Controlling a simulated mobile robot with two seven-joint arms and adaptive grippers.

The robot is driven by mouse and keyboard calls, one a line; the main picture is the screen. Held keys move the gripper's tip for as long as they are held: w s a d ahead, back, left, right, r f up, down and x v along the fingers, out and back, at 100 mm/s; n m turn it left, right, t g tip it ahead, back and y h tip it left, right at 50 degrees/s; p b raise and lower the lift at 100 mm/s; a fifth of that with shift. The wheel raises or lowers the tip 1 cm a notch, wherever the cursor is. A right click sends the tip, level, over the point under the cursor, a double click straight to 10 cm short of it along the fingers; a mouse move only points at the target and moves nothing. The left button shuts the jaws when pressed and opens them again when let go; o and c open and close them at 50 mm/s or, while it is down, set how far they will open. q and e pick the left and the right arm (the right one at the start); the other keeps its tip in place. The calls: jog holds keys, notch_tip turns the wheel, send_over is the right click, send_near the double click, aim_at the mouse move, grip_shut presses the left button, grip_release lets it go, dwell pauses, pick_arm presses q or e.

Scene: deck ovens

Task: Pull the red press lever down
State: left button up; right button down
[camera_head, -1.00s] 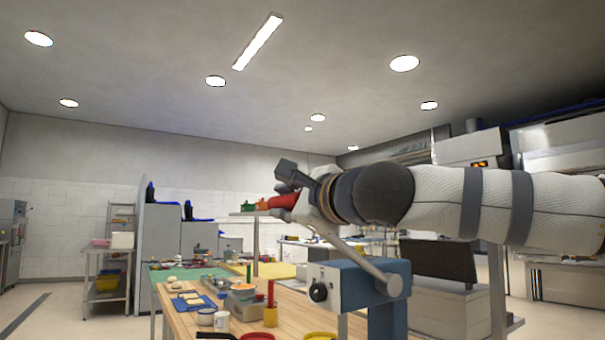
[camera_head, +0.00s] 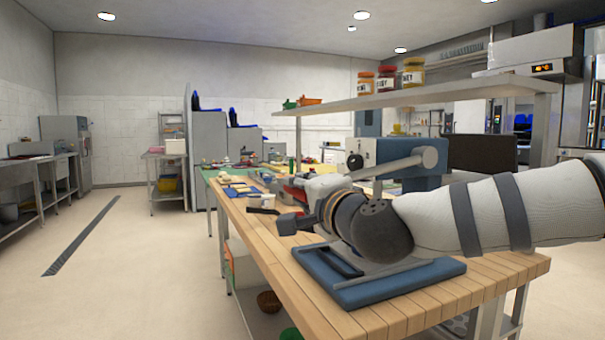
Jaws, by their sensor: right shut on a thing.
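The press has a blue head (camera_head: 385,152) with a black knob and a blue base (camera_head: 400,283) on the wooden table. Its grey lever arm (camera_head: 390,167) runs from a round pivot at the right of the head, sloping slightly down to the left. The red handle (camera_head: 292,190) at its far end shows only in part beside my right gripper (camera_head: 299,203). That gripper is shut on the handle, and its fingers are partly hidden by my wrist. My forearm crosses in front of the press column and part of the base. My left gripper is not in view.
The wooden table (camera_head: 480,290) carries several small items farther back. A shelf (camera_head: 410,96) with several jars (camera_head: 386,82) stands above and behind the press. A dark screen (camera_head: 483,152) is right of the press. The floor at left is open.

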jog(key=shift+a+f, duration=0.15)
jog(key=shift+f, duration=0.65)
jog(key=c, duration=1.3)
grip_release()
jog(key=shift+c, duration=0.2)
jog(key=shift+a+r, duration=0.1)
jog(key=shift+r, duration=0.15)
jog(key=v, duration=1.2)
